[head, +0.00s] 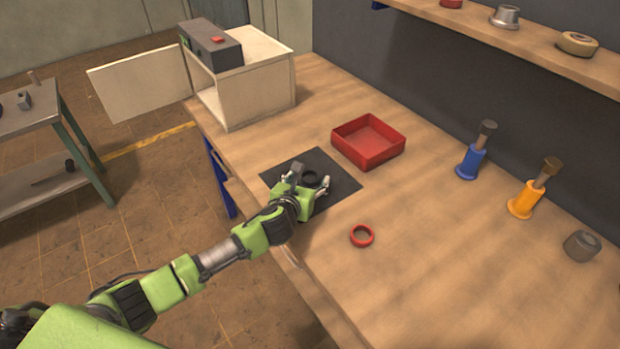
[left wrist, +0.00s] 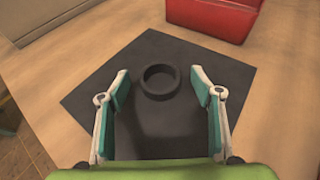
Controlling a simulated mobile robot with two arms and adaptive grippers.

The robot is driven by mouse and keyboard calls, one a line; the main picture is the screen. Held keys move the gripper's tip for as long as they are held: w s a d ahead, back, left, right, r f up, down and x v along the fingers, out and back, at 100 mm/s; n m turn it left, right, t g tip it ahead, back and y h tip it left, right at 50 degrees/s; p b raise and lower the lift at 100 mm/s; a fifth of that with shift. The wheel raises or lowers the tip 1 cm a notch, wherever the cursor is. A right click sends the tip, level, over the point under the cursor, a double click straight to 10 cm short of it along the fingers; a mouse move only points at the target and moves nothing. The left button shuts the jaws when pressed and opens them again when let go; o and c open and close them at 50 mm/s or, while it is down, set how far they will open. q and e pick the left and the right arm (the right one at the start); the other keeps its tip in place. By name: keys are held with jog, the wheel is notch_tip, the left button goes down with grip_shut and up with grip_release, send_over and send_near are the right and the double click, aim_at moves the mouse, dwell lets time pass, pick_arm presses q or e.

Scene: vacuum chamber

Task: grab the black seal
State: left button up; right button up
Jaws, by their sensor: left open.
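The black seal (head: 311,178) is a dark ring lying on a dark square mat (head: 343,183) on the wooden workbench. In the left wrist view the seal (left wrist: 160,82) lies on the mat (left wrist: 165,45), just beyond and between my fingertips. My left gripper (head: 309,186) is open above the mat, with a finger to either side of the seal in the picture. In the left wrist view the open left gripper (left wrist: 160,88) holds nothing. Whether the fingers touch the seal cannot be told. My right gripper is not in view.
A red tray (head: 368,160) stands behind the mat. A red ring (head: 361,236) lies to the right. A box with an open door (head: 262,95) stands at the bench's far end. Blue (head: 470,163) and orange (head: 522,203) tools stand along the wall. The bench's middle is clear.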

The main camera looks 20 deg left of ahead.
pick_arm(q)
jog(key=c, duration=0.9)
